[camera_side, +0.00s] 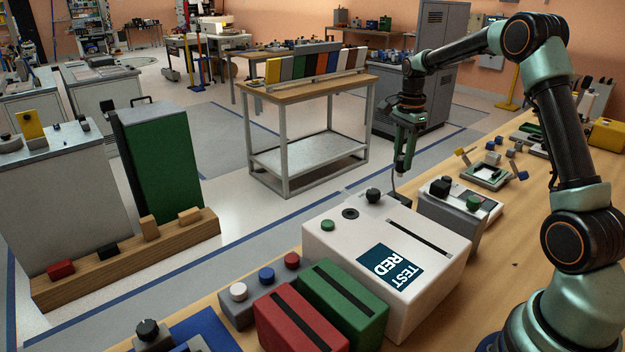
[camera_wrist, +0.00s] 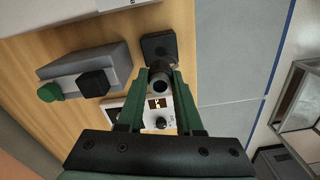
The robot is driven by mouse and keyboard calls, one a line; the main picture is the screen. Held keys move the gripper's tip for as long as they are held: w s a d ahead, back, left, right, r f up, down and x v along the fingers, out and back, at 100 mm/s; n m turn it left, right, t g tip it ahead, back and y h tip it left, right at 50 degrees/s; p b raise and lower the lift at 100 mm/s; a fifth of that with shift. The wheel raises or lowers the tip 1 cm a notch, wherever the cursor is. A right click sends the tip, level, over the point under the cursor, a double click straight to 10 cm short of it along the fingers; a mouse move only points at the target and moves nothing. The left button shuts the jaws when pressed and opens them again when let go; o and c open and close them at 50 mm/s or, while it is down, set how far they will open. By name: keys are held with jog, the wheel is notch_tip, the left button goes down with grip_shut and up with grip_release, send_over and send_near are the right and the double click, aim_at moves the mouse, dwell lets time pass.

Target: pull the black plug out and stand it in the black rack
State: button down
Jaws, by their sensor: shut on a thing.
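My gripper (camera_side: 401,168) points straight down behind the white box. In the wrist view its green fingers (camera_wrist: 161,82) are shut on a dark round piece, which I take as the black plug (camera_wrist: 160,88). The plug sits right by a square black block (camera_wrist: 158,42) on the wooden bench; the block also shows low under the fingers in the side view (camera_side: 401,199). I cannot tell whether the plug is still seated in this block or clear of it. I cannot make out for sure which thing is the black rack.
A grey box with a black cube (camera_side: 440,187) and a green knob (camera_side: 473,203) stands close to the right. Red (camera_side: 290,322) and green (camera_side: 345,305) slotted boxes are nearer the camera.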

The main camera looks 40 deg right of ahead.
jog(key=shift+f, duration=0.1)
jog(key=shift+f, duration=2.65)
jog(key=shift+f, duration=0.95)
jog(key=shift+f, duration=0.4)
jog(key=shift+c, duration=2.4)
grip_release()
